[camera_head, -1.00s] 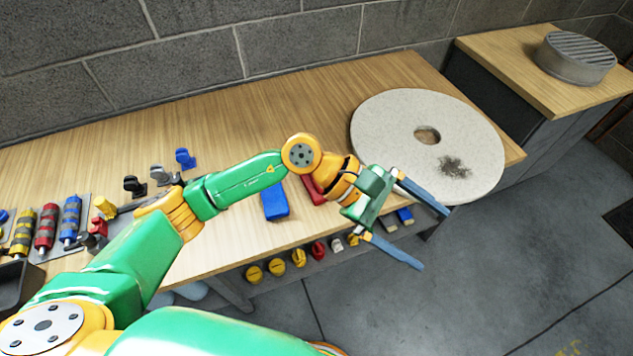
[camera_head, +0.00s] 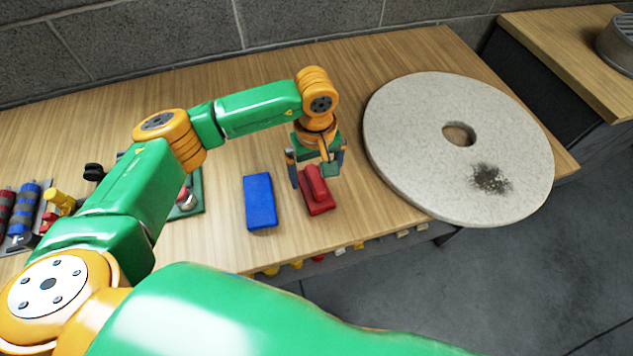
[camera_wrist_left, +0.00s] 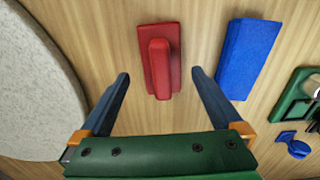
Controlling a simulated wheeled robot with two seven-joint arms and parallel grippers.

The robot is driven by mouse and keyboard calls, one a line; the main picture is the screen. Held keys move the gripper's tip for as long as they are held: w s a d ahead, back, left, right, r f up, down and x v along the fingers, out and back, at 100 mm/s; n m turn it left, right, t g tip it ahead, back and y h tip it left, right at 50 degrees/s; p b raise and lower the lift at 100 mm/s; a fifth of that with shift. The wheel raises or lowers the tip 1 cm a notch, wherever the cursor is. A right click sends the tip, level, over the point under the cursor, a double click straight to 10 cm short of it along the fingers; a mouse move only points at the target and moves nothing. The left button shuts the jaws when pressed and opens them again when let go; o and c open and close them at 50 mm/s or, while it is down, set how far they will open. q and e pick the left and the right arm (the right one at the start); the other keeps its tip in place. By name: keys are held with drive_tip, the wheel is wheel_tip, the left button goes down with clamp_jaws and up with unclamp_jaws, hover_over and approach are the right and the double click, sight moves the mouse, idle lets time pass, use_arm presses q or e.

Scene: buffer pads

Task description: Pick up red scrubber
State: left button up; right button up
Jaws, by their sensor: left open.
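The red scrubber (camera_head: 317,193), a red block with a raised handle, lies on the wooden table near its front edge. It also shows in the left wrist view (camera_wrist_left: 160,62), upright in the picture and ahead of the fingers. My left gripper (camera_head: 318,172) points down above the scrubber's far part. In the left wrist view the gripper (camera_wrist_left: 160,85) is open and empty, with one finger to each side of the scrubber's line. The fingers look apart from it. My right gripper is not in view.
A blue block (camera_head: 259,202) lies just left of the scrubber. A large pale round disc (camera_head: 410,120) with a centre hole and dark stain lies to the right, overhanging the table edge. A green-based object (camera_head: 197,190) stands further left.

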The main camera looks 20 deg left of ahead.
sight(315, 178)
use_arm(q)
wheel_tip(315, 178, down, 4)
drive_tip(key=shift+s+f+p, duration=0.1)
drive_tip(key=shift+p, duration=0.3)
drive_tip(key=c, duration=1.3)
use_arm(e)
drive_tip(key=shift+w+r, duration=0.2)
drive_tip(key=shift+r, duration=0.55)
use_arm(q)
drive_tip(key=shift+c, duration=0.2)
drive_tip(key=shift+r, duration=0.35)
wheel_tip(315, 178, up, 3)
drive_tip(key=shift+s+d+f+b, duration=0.1)
drive_tip(key=shift+d+b, duration=0.05)
drive_tip(key=shift+b, duration=0.15)
drive_tip(key=s+r, duration=0.1)
drive_tip(key=s+d+r, duration=0.1)
drive_tip(key=d+r+b, duration=0.1)
drive_tip(key=r, duration=0.1)
drive_tip(key=shift+s+d+r, duration=0.1)
drive_tip(key=shift+s+d, duration=0.05)
drive_tip(key=shift+s, duration=0.25)
drive_tip(key=s+d+r+b, duration=0.2)
drive_tip(key=s+d+r, duration=0.3)
drive_tip(key=s+d, duration=0.1)
drive_tip(key=shift+s+d+r, duration=0.2)
drive_tip(key=shift+s+d, duration=0.05)
drive_tip(key=shift+s, duration=0.55)
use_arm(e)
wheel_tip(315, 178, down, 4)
